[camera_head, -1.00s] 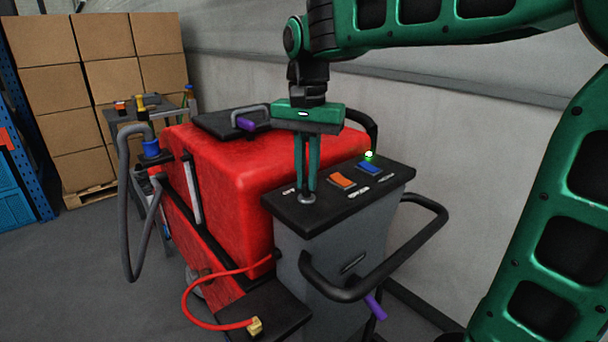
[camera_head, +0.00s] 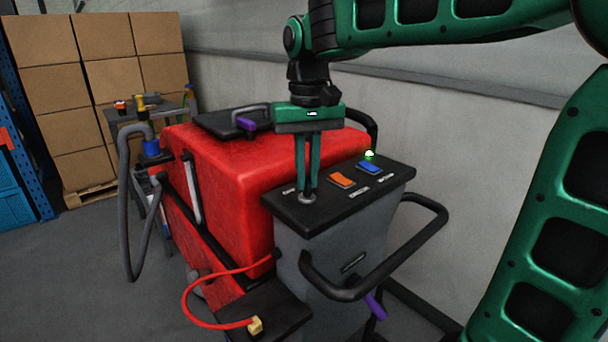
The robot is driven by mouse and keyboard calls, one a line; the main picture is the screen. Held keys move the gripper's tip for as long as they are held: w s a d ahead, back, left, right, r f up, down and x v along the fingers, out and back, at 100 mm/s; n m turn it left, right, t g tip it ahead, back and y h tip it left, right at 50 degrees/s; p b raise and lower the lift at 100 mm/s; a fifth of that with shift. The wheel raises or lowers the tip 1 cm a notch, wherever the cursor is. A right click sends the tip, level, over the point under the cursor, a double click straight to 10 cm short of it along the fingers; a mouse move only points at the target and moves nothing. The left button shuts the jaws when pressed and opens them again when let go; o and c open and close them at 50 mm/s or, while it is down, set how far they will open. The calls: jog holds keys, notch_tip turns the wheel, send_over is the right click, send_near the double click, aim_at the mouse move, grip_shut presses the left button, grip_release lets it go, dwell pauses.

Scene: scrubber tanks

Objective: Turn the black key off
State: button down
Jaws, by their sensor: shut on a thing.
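The black key is hidden between my fingertips; only its round silver lock base (camera_head: 307,198) shows on the black top panel (camera_head: 330,209) of the red scrubber (camera_head: 225,165). My gripper (camera_head: 307,190) points straight down at the panel's left part, its two green fingers shut on the key. The key's angle cannot be seen. A lamp (camera_head: 369,155) at the panel's back edge glows green.
An orange switch (camera_head: 341,180) and a blue switch (camera_head: 369,167) sit right of my fingers on the panel. A black handlebar (camera_head: 400,262) curves around the panel's front and right. A cart (camera_head: 122,112) and stacked boxes (camera_head: 100,80) stand behind left.

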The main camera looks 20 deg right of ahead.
aim_at(307, 180)
jog(key=n, duration=0.4)
jog(key=shift+w+r+n, duration=0.1)
jog(key=shift+w+n, duration=0.05)
jog(key=shift+n, duration=0.25)
dwell(0.4)
jog(key=c, duration=1.8)
grip_release()
notch_tip(307, 180, up, 11)
jog(key=shift+f, duration=0.15)
